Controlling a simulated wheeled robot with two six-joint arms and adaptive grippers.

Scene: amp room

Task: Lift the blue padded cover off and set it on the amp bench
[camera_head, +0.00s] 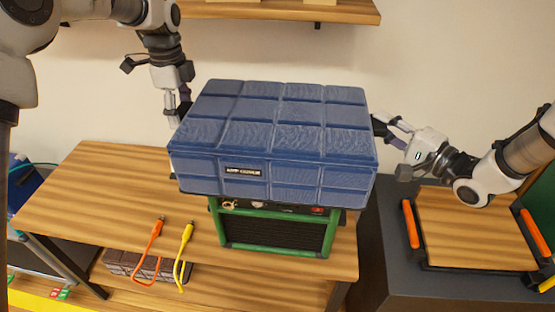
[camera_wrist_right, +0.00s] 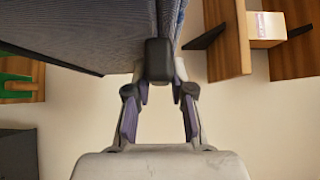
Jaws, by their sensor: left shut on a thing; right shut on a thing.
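The blue padded cover (camera_head: 270,135) is a quilted box shape with a name label on its front. In the head view it is above the green-framed amp (camera_head: 275,228), whose lower front shows beneath it. The amp stands on the wooden bench (camera_head: 110,190). My left gripper (camera_head: 180,110) is shut at the cover's left side, its fingertips partly hidden behind it. My right gripper (camera_head: 385,128) is shut on the cover's right side. In the right wrist view its fingers (camera_wrist_right: 158,95) close on a dark tab at the cover's edge (camera_wrist_right: 85,35).
Orange and yellow cables (camera_head: 158,240) hang over the bench's front edge. A dark cabinet with a wooden-topped, orange-cornered frame (camera_head: 470,230) stands at the right. A wall shelf (camera_head: 280,10) is above and behind. The bench's left part is clear.

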